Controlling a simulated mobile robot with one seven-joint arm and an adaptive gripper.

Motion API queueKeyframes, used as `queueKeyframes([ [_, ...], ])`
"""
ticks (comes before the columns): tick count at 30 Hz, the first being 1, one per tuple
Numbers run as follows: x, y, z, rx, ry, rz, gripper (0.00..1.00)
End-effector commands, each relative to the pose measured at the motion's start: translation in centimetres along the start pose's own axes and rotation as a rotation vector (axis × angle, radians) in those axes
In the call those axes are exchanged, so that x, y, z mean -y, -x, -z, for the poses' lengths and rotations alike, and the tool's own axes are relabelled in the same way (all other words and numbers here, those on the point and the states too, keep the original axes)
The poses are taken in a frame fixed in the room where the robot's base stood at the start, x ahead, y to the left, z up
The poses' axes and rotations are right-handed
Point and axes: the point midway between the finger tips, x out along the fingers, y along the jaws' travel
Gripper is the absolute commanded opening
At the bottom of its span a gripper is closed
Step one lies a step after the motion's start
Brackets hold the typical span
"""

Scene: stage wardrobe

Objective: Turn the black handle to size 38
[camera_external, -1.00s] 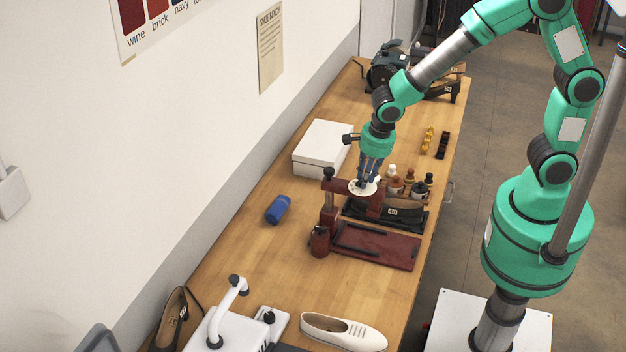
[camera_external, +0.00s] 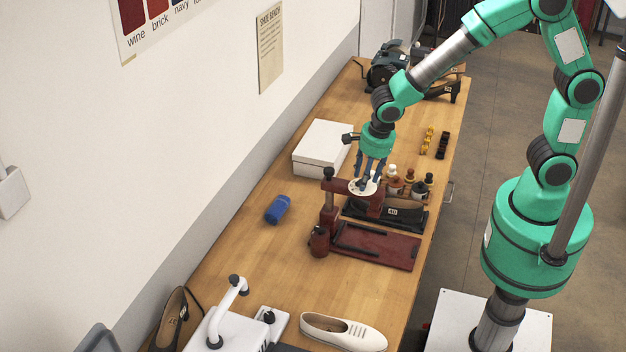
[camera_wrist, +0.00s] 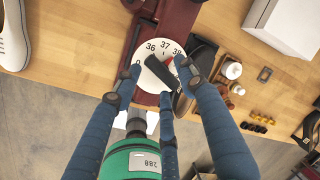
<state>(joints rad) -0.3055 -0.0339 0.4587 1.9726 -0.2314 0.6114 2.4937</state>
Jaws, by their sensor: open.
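The white round size dial (camera_wrist: 151,61) sits on the dark red shoe stretcher (camera_external: 328,216); it also shows in the external view (camera_external: 354,187). The numbers 36, 37 and 38 are readable on its upper part in the wrist view. The black handle (camera_wrist: 160,72) lies slantwise across the dial, with a small red mark beside it toward the 37 and 38 side. Exactly where the mark points is hard to tell. My gripper (camera_wrist: 160,82) is open, its blue fingers spread around the handle just over the dial; it also shows in the external view (camera_external: 369,180).
A black shoe marked 40 (camera_external: 401,212) sits in the stretcher close to my fingers. Small bottles (camera_external: 411,177) stand right behind it. A white box (camera_external: 322,147) and a blue roll (camera_external: 278,209) lie left. The wooden bench between roll and white shoe (camera_external: 343,333) is clear.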

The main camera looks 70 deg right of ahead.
Motion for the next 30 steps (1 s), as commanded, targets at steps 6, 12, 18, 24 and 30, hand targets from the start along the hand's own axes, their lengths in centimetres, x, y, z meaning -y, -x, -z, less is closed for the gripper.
queueKeyframes([
  [6, 0.1, 1.1, -0.1, 0.002, 0.0, 0.003, 0.41],
  [12, 0.1, 3.6, -0.1, 0.002, 0.0, 0.002, 0.41],
  [18, 0.1, 6.9, -0.1, 0.003, 0.001, 0.003, 0.41],
  [24, 0.1, 9.9, -0.1, 0.002, 0.0, 0.002, 0.41],
  [30, 0.0, 11.6, 0.0, 0.0, 0.0, 0.001, 0.41],
])
